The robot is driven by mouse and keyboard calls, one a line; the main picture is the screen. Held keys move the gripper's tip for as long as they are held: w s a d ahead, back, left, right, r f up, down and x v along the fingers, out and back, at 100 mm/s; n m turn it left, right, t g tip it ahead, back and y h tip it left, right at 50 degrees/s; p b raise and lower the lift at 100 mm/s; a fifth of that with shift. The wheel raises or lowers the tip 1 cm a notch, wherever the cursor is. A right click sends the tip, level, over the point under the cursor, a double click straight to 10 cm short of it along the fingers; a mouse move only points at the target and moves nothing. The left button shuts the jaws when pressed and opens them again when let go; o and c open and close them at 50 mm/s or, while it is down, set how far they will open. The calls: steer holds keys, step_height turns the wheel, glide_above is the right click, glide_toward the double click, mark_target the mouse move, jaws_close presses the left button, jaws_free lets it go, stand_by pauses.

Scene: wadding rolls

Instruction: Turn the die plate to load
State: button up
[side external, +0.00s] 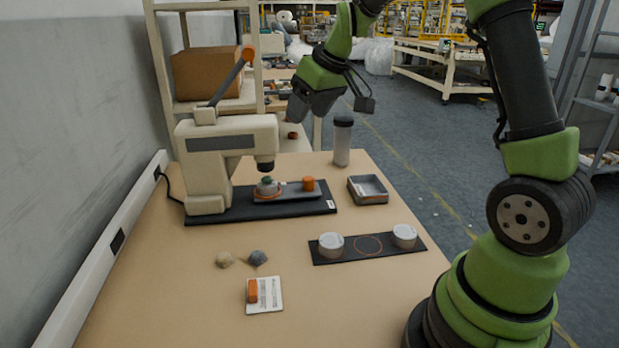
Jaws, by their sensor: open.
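The grey die plate (291,192) lies on the black base (206,219) of a beige press (228,137). An orange knob (308,183) stands at its right end. A small grey-green piece (266,184) sits in an orange-ringed spot at its left, roughly below the press head (265,163). My gripper (295,116) is open, high above and behind the plate, well apart from it. Its fingers are dark and partly seen, and nothing shows between them.
The press lever (229,80) rises with an orange tip. A grey tray (368,190) and a capped clear cylinder (342,143) stand right of the plate. A black mat (337,258) holds two white-lidded tubs. Two small lumps and a card (265,297) with an orange block lie in front.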

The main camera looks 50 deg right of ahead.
steer(key=n, duration=0.1)
glide_toward(309, 178)
steer(key=r, duration=0.1)
steer(key=shift+g, duration=0.4)
steer(key=x, duration=1)
steer(key=shift+w+f, duration=0.1)
steer(key=shift+w, duration=0.1)
jaws_close()
